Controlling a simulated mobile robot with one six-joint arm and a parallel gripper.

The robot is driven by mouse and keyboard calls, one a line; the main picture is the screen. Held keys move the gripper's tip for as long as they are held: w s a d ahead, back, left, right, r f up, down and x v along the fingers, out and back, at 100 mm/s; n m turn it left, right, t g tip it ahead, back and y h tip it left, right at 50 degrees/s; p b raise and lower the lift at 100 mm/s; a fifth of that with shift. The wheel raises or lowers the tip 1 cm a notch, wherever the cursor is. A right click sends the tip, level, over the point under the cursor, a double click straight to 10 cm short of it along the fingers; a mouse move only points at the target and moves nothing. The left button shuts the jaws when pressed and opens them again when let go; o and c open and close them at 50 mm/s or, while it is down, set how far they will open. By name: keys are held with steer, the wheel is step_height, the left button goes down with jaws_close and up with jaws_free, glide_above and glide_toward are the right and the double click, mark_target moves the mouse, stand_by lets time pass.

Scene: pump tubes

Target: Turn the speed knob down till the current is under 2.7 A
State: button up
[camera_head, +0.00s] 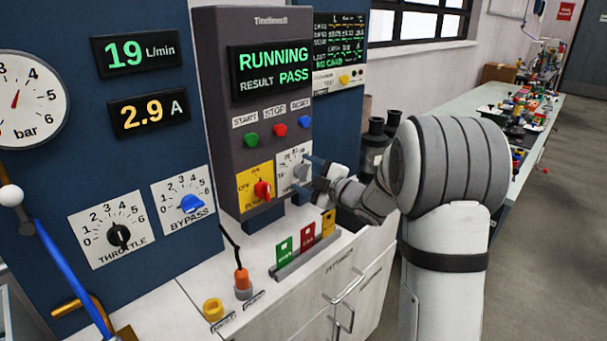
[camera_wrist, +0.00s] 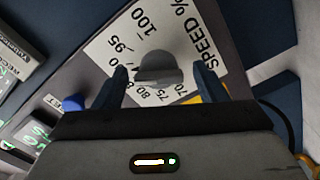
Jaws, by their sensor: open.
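The speed knob (camera_wrist: 160,68) is a grey dial on a white plate marked "SPEED %" (camera_wrist: 198,38) in the wrist view. In the head view the knob (camera_head: 300,171) sits at the lower right of the grey control box. My gripper (camera_wrist: 163,88) is open, with one finger on each side of the knob; I cannot tell whether either finger touches it. In the head view my gripper (camera_head: 312,178) is right at the speed plate. The current display (camera_head: 148,112) reads 2.9 A in yellow.
The flow display (camera_head: 137,50) reads 19 L/min. The screen (camera_head: 270,71) shows RUNNING, RESULT PASS. A red power switch (camera_head: 263,190) is just left of the speed plate. Start, stop and reset buttons (camera_head: 278,130) are above. Coloured cards (camera_head: 307,239) stand in a rack below.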

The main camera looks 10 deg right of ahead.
steer(key=v, duration=0.7)
steer(key=shift+b, duration=0.3)
steer(key=s+d+r+m+g+h+p, duration=0.35)
steer(key=s+m+h, duration=0.45)
steer(key=m+h, duration=0.4)
steer(key=s+a+f+m+g+p, duration=0.1)
steer(key=s+a+f+m+g, duration=0.1)
steer(key=s, duration=1)
steer(key=s+a+f+m+g+y+p, duration=0.1)
steer(key=s+m+g, duration=0.4)
steer(key=s, duration=0.7)
steer(key=a+f+g+p, duration=0.1)
steer(key=a, duration=0.1)
steer(key=shift+a+f, duration=0.3)
